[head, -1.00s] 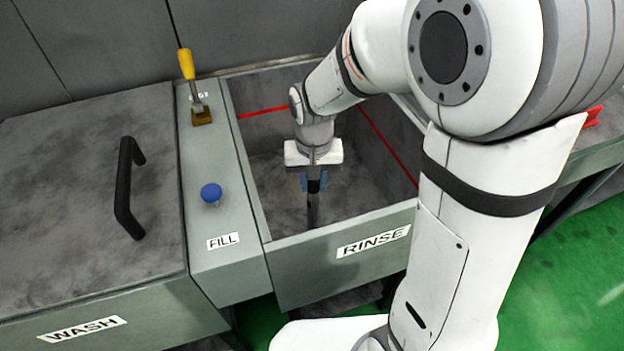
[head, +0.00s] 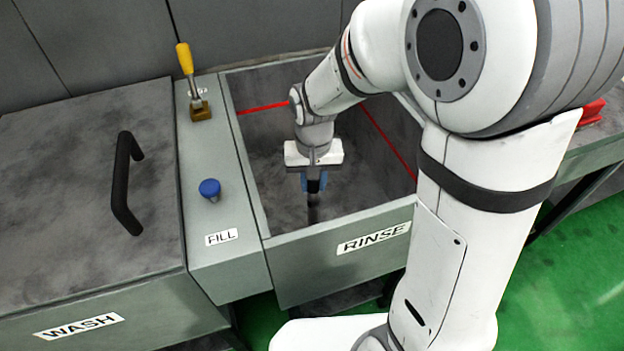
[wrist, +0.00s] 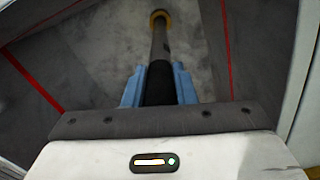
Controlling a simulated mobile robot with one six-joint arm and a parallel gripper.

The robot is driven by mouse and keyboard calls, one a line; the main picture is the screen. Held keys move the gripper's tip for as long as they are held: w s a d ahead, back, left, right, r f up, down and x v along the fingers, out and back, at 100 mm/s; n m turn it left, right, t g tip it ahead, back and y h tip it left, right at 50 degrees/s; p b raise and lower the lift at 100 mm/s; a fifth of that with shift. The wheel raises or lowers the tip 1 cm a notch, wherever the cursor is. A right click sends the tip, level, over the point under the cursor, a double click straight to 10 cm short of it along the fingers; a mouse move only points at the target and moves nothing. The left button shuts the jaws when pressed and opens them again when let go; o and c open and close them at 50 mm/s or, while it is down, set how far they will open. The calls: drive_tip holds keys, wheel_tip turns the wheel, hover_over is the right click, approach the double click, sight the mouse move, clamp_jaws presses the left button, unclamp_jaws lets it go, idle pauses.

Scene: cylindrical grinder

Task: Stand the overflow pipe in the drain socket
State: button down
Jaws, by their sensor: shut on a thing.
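My gripper (wrist: 159,84) has blue fingers closed around the black upper part of the overflow pipe (wrist: 160,45). In the head view my gripper (head: 314,182) is down inside the rinse tank, and a short dark length of the pipe (head: 312,213) shows below it. In the wrist view the grey pipe runs away from the fingers toward the tank floor. A yellow ring, which looks like the drain socket (wrist: 160,13), surrounds the pipe's far end. I cannot tell whether the pipe is seated in it or just above it.
The rinse tank's front wall (head: 340,250) stands close in front of my gripper. Red lines mark the inner walls. To the left are a blue knob (head: 210,190), a yellow-handled lever (head: 186,62) and the closed wash lid (head: 70,200) with its black handle.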

drive_tip(key=shift+f+b, duration=0.55)
drive_tip(key=shift+f, duration=0.2)
drive_tip(key=c, duration=0.6)
unclamp_jaws()
drive_tip(key=shift+r, duration=0.15)
drive_tip(key=shift+r+p, duration=3.9)
drive_tip(key=shift+r, duration=1)
drive_tip(key=s+d+r+t, duration=0.1)
drive_tip(key=s+d+r, duration=0.2)
drive_tip(key=s+d, duration=0.1)
drive_tip(key=s+d+r+t, duration=0.1)
drive_tip(key=s+d+r, duration=0.1)
drive_tip(key=s+d, duration=0.2)
drive_tip(key=s+d+r, duration=0.3)
drive_tip(key=s+d, duration=0.1)
drive_tip(key=shift+r+t, duration=0.35)
drive_tip(key=shift+t, duration=0.05)
